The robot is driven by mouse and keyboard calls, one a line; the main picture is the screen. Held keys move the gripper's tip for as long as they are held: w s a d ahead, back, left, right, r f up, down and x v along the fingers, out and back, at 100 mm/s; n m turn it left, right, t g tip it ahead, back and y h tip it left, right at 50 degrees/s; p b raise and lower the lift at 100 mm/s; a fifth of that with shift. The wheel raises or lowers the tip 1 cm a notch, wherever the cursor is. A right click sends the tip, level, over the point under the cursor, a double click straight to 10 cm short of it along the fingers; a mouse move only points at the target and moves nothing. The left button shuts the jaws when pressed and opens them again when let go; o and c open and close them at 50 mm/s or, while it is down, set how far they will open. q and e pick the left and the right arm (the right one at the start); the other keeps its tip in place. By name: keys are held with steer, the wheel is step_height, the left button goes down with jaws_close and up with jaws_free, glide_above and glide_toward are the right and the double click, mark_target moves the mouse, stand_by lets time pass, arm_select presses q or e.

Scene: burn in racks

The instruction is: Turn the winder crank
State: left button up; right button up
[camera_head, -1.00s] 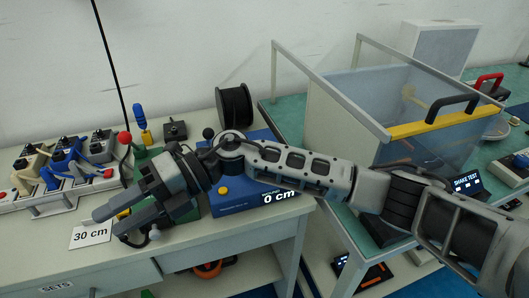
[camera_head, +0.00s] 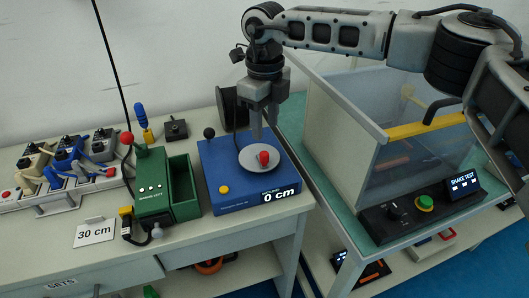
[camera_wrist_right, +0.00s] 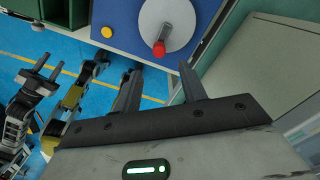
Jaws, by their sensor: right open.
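The winder is a blue box (camera_head: 221,168) on the left bench, with a display reading 0 cm. Its crank is a round grey disc (camera_head: 246,160) with a red knob (camera_head: 264,158) near the rim on the camera's side. My right gripper (camera_head: 263,133) points down over the winder, open and empty, with its fingertips above the disc. In the right wrist view, the red knob (camera_wrist_right: 159,48) lies beyond the gap between the two fingers (camera_wrist_right: 158,78), apart from them. A dark two-pronged part, apparently my left gripper (camera_wrist_right: 38,74), shows small at the left there.
A black spool (camera_head: 230,104) stands behind the winder. A green unit with an open bin (camera_head: 185,190) and a 30 cm card (camera_head: 94,232) are to its left. The clear-walled shake-test box (camera_head: 415,160) stands close on the right, across a gap between benches.

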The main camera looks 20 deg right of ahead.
mark_target(265, 153)
step_height(265, 153, down, 10)
steer(key=shift+r+p, duration=0.2)
steer(key=shift+p, duration=0.3)
jaws_close()
